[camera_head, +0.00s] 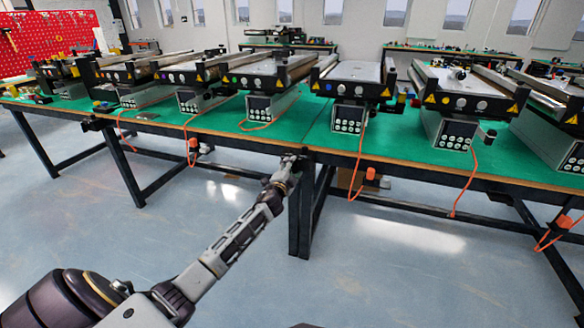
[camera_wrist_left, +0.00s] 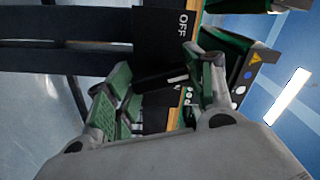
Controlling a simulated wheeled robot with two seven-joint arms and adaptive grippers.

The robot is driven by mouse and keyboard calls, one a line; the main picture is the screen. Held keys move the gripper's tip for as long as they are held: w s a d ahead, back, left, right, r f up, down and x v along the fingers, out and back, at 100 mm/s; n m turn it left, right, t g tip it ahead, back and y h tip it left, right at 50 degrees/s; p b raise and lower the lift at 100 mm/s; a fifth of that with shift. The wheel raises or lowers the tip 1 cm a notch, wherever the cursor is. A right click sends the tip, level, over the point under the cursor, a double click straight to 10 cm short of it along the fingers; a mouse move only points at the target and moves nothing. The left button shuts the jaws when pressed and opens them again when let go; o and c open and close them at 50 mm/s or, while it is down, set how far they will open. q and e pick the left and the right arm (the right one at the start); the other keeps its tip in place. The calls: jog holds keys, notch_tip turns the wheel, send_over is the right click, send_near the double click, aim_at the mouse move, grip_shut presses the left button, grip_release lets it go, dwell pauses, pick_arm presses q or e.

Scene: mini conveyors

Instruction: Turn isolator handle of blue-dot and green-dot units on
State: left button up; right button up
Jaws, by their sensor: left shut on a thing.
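My left gripper (camera_head: 289,161) is at the front edge of the green table, by the table legs. In the left wrist view its two green-padded fingers (camera_wrist_left: 165,90) are shut on a black isolator handle (camera_wrist_left: 160,78) with a white line. The handle's black housing (camera_wrist_left: 160,35) has an OFF label (camera_wrist_left: 185,22) and an ON label (camera_wrist_left: 177,114); the fingers hide part of it. The green-dot conveyor unit (camera_head: 258,82) stands behind and left of the gripper, the blue-dot unit (camera_head: 350,88) behind and right. The dots are tiny. My right gripper is out of view.
More conveyor units stand along the table, such as one at the right (camera_head: 462,103). Orange cables with pendants (camera_head: 370,173) hang over the front edge. Black table legs (camera_head: 300,215) stand beside my gripper. The floor (camera_head: 400,260) in front is clear.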

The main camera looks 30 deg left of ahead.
pick_arm(q)
jog(key=m+p, duration=0.1)
jog(key=m, duration=0.3)
jog(key=shift+f+m, duration=0.1)
jog(key=shift+m, duration=0.2)
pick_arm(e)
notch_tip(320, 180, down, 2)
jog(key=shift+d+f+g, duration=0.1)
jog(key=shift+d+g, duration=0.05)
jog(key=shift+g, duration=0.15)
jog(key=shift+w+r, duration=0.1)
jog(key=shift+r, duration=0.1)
pick_arm(q)
jog(key=o, duration=1)
jog(key=shift+v, duration=1.15)
jog(key=v, duration=0.9)
jog(key=shift+s, duration=0.3)
